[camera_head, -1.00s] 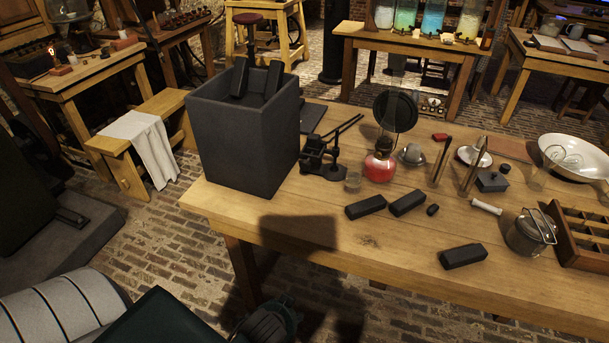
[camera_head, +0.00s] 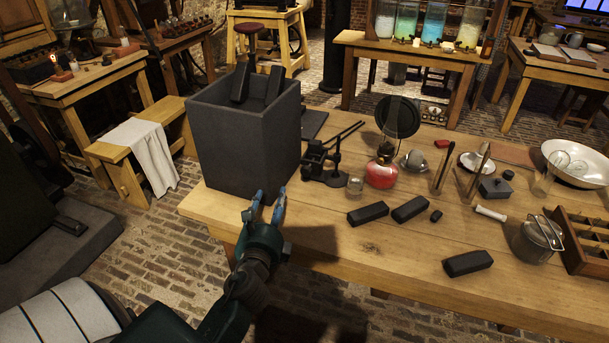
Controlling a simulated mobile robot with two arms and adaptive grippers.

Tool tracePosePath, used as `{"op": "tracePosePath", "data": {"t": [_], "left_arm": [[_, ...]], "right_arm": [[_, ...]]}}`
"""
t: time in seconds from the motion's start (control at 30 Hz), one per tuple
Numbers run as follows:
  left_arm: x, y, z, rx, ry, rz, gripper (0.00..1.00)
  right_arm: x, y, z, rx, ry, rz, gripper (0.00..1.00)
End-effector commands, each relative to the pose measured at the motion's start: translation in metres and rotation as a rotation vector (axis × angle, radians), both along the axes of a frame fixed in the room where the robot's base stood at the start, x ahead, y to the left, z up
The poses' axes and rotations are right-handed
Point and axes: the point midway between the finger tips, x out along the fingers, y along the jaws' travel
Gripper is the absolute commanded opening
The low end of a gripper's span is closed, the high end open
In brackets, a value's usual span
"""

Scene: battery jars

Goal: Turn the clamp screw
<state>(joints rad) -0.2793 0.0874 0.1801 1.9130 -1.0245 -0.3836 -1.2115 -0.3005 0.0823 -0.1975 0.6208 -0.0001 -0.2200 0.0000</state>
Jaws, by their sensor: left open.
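My left gripper (camera_head: 267,206) is open and empty, its blue fingertips pointing up at the table's front edge, just in front of the big dark grey box. A small black clamp stand (camera_head: 318,162) with thin rods stands on the wooden table, right of the box. I cannot pick out its screw at this size. The gripper is apart from the stand, lower and to its left. My right gripper is not in view.
The dark grey box (camera_head: 240,142) holds two black bars. A glass cup (camera_head: 355,185), red lamp (camera_head: 381,174) and several black blocks (camera_head: 368,213) stand right of the stand.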

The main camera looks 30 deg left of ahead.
Motion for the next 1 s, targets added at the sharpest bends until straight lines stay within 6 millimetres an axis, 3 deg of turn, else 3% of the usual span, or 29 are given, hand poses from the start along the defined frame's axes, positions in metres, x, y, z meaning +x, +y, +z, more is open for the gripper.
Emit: {"op": "tracePosePath", "data": {"t": [0.1, 0.2, 0.3, 0.47, 0.8, 1.0], "left_arm": [[0.028, -0.007, 0.002, 0.377, 0.097, -0.128, 0.45], [0.041, -0.017, -0.005, 0.598, 0.162, -0.211, 0.45], [0.049, -0.023, -0.009, 0.713, 0.196, -0.256, 0.45], [0.065, -0.022, -0.011, 0.750, 0.206, -0.272, 0.45], [0.126, -0.007, -0.011, 0.743, 0.204, -0.270, 0.45], [0.148, -0.002, -0.012, 0.743, 0.205, -0.271, 0.45]], "right_arm": [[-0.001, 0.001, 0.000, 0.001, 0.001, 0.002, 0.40], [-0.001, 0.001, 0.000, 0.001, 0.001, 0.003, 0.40], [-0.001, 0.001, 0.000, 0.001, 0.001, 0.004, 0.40], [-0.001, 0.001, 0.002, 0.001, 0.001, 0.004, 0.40], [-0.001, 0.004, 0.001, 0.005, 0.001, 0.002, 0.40], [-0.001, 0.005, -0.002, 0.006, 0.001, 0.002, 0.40]]}}
